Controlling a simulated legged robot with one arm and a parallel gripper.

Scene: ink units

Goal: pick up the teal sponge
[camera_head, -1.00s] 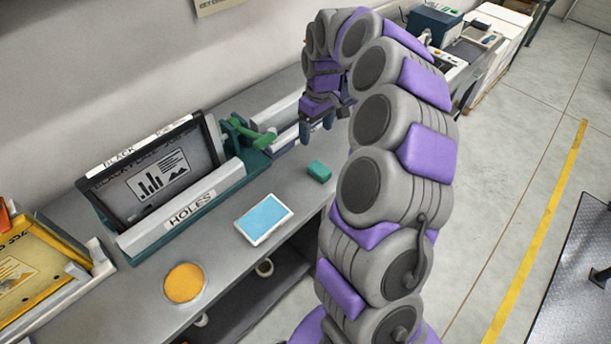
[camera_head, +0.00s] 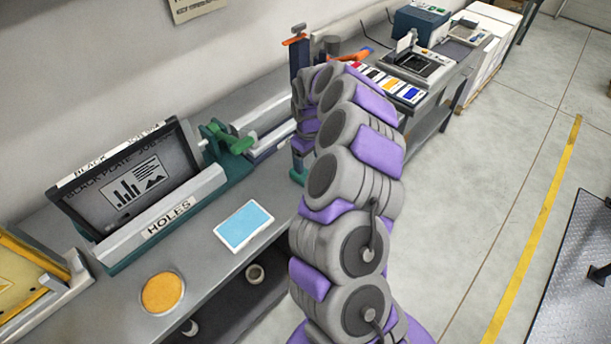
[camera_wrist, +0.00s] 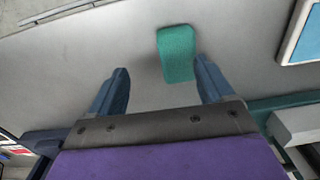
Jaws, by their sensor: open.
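The teal sponge (camera_wrist: 177,53) lies on the grey bench top (camera_wrist: 120,45). In the wrist view it shows beyond and between the fingertips, nearer the right finger. My gripper (camera_wrist: 162,70) is open, with two blue fingers and nothing held between them. In the head view my gripper (camera_head: 300,158) is low over the bench, and my arm hides most of it. Only a small edge of the sponge (camera_head: 297,177) shows there, just below the gripper. I cannot tell whether the fingers touch the bench.
A white-framed blue pad (camera_head: 243,226) and a round orange disc (camera_head: 163,293) lie on the bench to the left. A teal rack marked HOLES (camera_head: 170,217) holds a dark screen plate behind them. A green clamp (camera_head: 228,138) stands at the back. An open shelf is below.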

